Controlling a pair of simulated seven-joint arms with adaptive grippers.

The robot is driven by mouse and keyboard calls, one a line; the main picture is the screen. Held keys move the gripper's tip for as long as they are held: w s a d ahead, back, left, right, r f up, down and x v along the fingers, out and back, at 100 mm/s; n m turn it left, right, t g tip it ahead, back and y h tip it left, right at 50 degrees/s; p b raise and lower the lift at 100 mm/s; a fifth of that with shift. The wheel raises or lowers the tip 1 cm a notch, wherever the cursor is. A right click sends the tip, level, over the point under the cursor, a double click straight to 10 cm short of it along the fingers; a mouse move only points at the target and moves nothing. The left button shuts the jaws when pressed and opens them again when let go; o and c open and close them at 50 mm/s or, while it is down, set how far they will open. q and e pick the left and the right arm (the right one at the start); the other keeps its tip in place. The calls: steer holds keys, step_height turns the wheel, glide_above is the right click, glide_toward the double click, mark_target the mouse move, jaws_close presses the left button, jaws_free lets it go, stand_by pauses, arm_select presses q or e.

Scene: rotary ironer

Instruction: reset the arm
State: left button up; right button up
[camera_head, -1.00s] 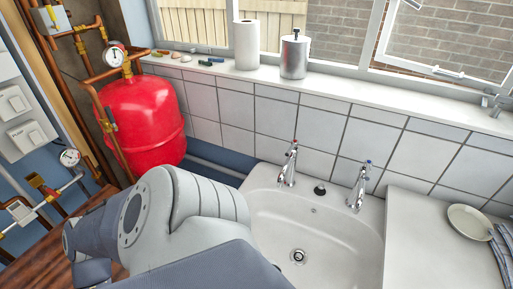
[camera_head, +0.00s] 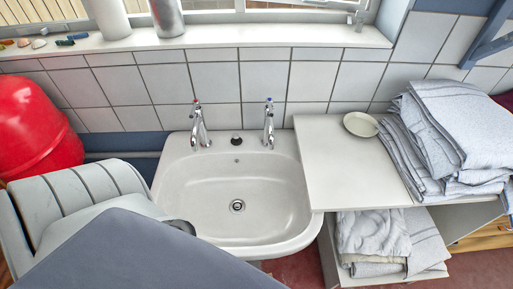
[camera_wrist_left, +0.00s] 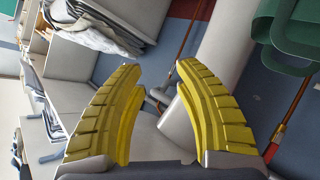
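My left gripper (camera_wrist_left: 155,70) shows in the left wrist view with two yellow ribbed fingers spread apart. Nothing is between the fingertips. In the head view a grey and white part of my arm fills the lower left, in front of the sink's left side; no gripper shows there. My right gripper is in neither view.
A white sink (camera_head: 190,185) with two taps stands in the middle. To its right is a counter (camera_head: 325,165) with a small dish (camera_head: 360,124) and folded cloths (camera_head: 460,125). More cloths (camera_head: 375,235) lie on a shelf below. A red tank (camera_head: 35,130) is at left.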

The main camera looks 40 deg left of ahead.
arm_select(q)
step_height(320, 180, down, 13)
steer(key=s+m+g, duration=0.2)
steer(key=m+g, duration=0.3)
steer(key=g, duration=0.1)
steer(key=s+a+f+m+g+y, duration=0.1)
steer(key=s+f+m+g+y, duration=0.1)
steer(key=s+f+g, duration=0.3)
steer(key=shift+s+a+f+m, duration=0.4)
steer(key=shift+s+f+m, duration=0.1)
steer(key=shift+s, duration=1.25)
stand_by(0.5)
